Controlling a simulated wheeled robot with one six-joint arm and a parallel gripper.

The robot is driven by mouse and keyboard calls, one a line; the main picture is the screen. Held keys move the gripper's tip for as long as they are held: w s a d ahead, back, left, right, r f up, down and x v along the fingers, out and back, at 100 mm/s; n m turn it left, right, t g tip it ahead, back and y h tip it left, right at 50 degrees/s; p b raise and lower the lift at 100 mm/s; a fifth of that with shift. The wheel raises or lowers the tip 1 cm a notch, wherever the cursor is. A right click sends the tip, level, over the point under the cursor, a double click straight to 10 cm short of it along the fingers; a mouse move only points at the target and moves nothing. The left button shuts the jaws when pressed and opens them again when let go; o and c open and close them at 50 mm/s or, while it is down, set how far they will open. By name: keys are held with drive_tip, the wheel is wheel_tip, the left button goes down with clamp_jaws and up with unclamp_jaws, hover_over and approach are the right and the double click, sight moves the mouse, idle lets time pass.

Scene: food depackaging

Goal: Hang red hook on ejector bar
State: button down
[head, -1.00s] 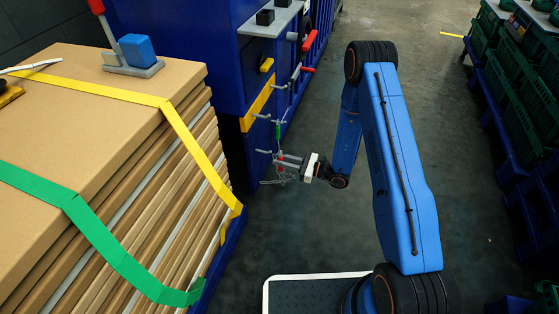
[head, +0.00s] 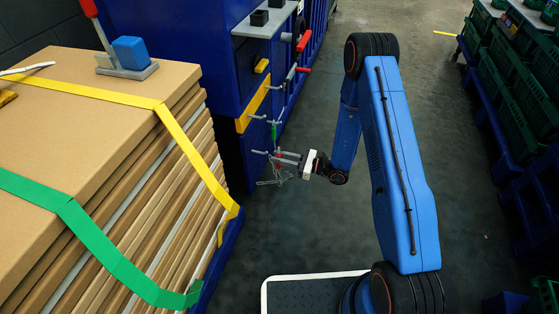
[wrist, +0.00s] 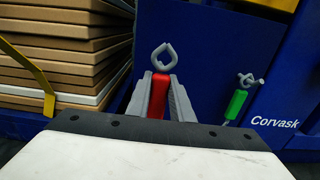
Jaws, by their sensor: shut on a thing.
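My gripper (wrist: 158,82) is shut on the red hook (wrist: 157,103), its grey fingers on both sides of the red handle. The hook's grey open loop sticks up above the fingers. In the head view my gripper (head: 289,159) is beside the blue machine's side, and the red hook (head: 279,156) shows only as a small spot of red. Grey bars (head: 257,117) stick out of the machine near it; I cannot tell which is the ejector bar. A green hook (wrist: 237,103) hangs to the right in the wrist view, at a grey bar (wrist: 248,80). Contact between the red hook and a bar cannot be told.
A strapped stack of brown boards (head: 90,130) stands left of my gripper. The blue machine (head: 215,60) has a yellow panel (head: 254,107) and red handles (head: 304,41). Green crates (head: 510,90) stand at the far right. The grey floor between is clear.

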approach(248, 123)
drive_tip(key=shift+d, duration=1.25)
drive_tip(key=shift+s+r, duration=0.25)
drive_tip(key=shift+r, duration=0.25)
idle(0.4)
drive_tip(key=shift+a, duration=0.2)
idle(0.4)
drive_tip(key=shift+x, duration=2.05)
drive_tip(key=shift+w+a+f, duration=0.1)
drive_tip(key=shift+a+f, duration=0.05)
drive_tip(key=shift+w+a+f, duration=0.3)
drive_tip(key=shift+a+f, duration=0.3)
drive_tip(key=shift+a, duration=0.25)
drive_tip(key=shift+a, duration=0.1)
drive_tip(key=shift+x, duration=1.05)
